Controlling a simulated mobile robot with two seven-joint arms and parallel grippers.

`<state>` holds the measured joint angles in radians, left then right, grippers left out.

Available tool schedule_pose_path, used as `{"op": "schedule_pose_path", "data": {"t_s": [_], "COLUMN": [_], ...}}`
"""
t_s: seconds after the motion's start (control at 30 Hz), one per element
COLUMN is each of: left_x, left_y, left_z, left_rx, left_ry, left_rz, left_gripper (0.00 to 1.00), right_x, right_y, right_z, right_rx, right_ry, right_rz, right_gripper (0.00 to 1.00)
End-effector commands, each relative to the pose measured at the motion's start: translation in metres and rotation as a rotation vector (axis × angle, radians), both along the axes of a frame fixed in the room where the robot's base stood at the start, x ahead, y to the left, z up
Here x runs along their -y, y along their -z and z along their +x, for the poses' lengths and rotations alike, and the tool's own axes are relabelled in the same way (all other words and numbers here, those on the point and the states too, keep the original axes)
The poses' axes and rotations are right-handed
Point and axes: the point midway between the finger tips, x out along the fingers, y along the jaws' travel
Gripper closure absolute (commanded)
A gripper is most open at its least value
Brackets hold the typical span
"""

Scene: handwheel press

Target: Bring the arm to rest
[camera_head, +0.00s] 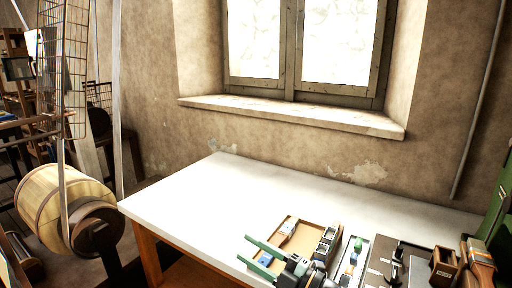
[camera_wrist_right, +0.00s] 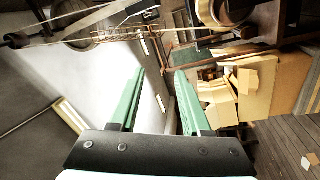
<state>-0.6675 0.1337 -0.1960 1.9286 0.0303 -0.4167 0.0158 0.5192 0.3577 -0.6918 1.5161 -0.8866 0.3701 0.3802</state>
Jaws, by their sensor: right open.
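My right gripper (camera_head: 245,248) is at the bottom of the head view, over the front part of the white table (camera_head: 230,195). Its two green fingers are apart and point left, with nothing between them. In the right wrist view the same open gripper (camera_wrist_right: 159,76) shows both fingers, with empty space between the tips. The rest of my right arm is mostly cut off by the lower edge. My left gripper is not in view.
A shallow tray (camera_head: 297,224) with small parts lies just behind my right gripper. More trays and small boxes (camera_head: 443,263) crowd the table's right front. A green upright (camera_head: 498,212) stands at the right edge. The table's left and back are clear.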

Motion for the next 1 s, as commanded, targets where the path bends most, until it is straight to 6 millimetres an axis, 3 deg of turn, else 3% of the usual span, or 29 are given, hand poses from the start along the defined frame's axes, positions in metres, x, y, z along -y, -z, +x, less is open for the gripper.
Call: {"op": "schedule_pose_path", "data": {"t_s": [0.17,0.37,0.5,0.7,1.0], "left_x": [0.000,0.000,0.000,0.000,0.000], "left_y": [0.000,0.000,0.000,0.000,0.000], "left_z": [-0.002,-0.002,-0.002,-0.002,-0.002], "left_rx": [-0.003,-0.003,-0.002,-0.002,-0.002], "left_ry": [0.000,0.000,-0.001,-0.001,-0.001], "left_rz": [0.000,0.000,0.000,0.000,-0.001], "left_gripper": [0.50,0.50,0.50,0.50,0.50], "right_x": [0.050,0.125,0.171,0.205,0.219], "right_y": [0.006,0.061,0.116,0.175,0.205], "right_z": [0.002,-0.022,-0.070,-0.159,-0.261], "right_rx": [-0.207,-0.550,-0.844,-1.223,-1.574], "right_ry": [0.340,0.713,0.940,1.148,1.263], "right_rz": [0.256,0.414,0.443,0.393,0.277], "right_gripper": [0.53,0.53,0.53,0.53,0.53]}}
